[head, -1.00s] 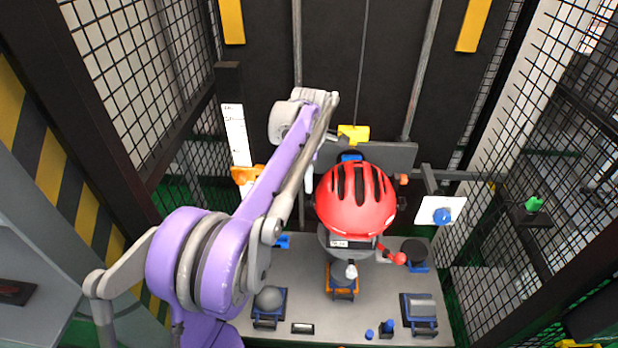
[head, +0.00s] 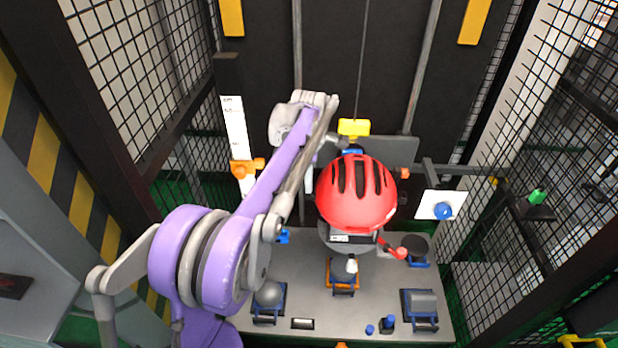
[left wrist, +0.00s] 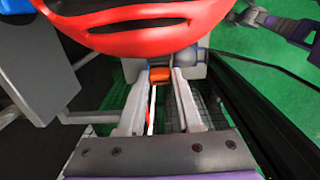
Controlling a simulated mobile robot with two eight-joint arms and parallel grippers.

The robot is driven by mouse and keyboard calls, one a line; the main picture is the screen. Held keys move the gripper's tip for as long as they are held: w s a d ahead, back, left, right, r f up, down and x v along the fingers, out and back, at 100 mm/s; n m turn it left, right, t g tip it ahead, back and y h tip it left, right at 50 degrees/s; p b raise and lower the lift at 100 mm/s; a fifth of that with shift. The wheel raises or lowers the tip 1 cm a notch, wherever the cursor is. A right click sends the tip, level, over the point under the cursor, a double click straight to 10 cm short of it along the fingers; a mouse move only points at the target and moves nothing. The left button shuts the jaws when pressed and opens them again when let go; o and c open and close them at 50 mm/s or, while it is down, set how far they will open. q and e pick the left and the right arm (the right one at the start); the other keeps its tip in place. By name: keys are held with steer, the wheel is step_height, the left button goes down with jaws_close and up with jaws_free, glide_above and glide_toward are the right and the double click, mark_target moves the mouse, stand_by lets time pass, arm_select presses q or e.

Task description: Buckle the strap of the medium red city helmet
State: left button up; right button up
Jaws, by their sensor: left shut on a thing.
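The red city helmet (head: 356,197), with dark vent slots, sits upright on a grey headform (head: 342,240) above the test bench. In the left wrist view its red shell (left wrist: 150,35) fills the top. My left arm comes in from the left, and its gripper is largely hidden behind the helmet in the head view. In the left wrist view the left gripper (left wrist: 159,84) is shut on a small orange piece (left wrist: 160,74), apparently at the strap, just below the helmet's edge. A thin red and white strip runs between the fingers. I cannot tell whether the buckle is joined. My right gripper is not in view.
The bench (head: 310,270) carries a grey dome (head: 268,294), a grey block (head: 421,303) and a black disc (head: 414,245). A red-knobbed lever (head: 399,252) is right of the headform. A yellow block (head: 354,127) hangs behind. Mesh walls close both sides.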

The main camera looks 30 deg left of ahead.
arm_select(q)
steer(key=shift+f, duration=0.3)
stand_by(0.5)
steer(key=o, duration=1)
steer(key=shift+o, duration=0.2)
step_height(320, 180, up, 11)
steer(key=shift+p, duration=0.35)
steer(key=shift+s+d+f, duration=0.1)
steer(key=s+d+f+m+t, duration=0.3)
steer(key=s+d+f+m, duration=0.2)
steer(key=s+d+m, duration=0.65)
steer(key=s+d+f+m+t, duration=0.2)
steer(key=s+d+f+m, duration=0.3)
steer(key=s+f+m, duration=0.6)
steer(key=shift+s+f+m+t, duration=0.2)
steer(key=shift+s+m+t, duration=0.1)
steer(key=shift+s+m, duration=0.4)
